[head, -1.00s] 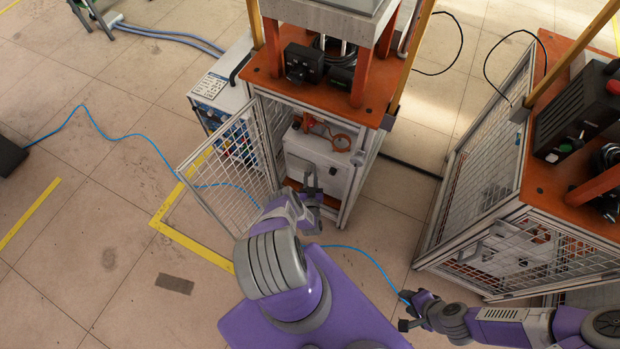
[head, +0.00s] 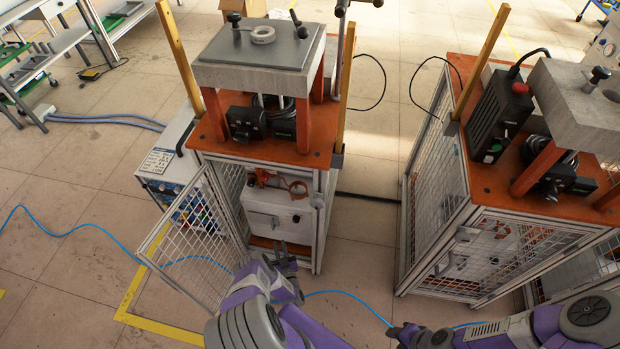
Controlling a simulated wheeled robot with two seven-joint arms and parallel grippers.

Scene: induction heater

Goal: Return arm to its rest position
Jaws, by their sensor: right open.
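My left gripper (head: 284,252) is in the lower middle of the head view, in front of the open cabinet of the induction heater (head: 262,160). My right gripper (head: 398,332) is low in the view, right of the left one, near the floor in the picture. It is open, with no object visible in it.
The mesh door (head: 190,240) of the cabinet stands open to the left, close to my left arm. A second heater cage (head: 480,240) stands at the right. A blue cable (head: 90,228) runs over the floor. Open floor lies between the two machines.

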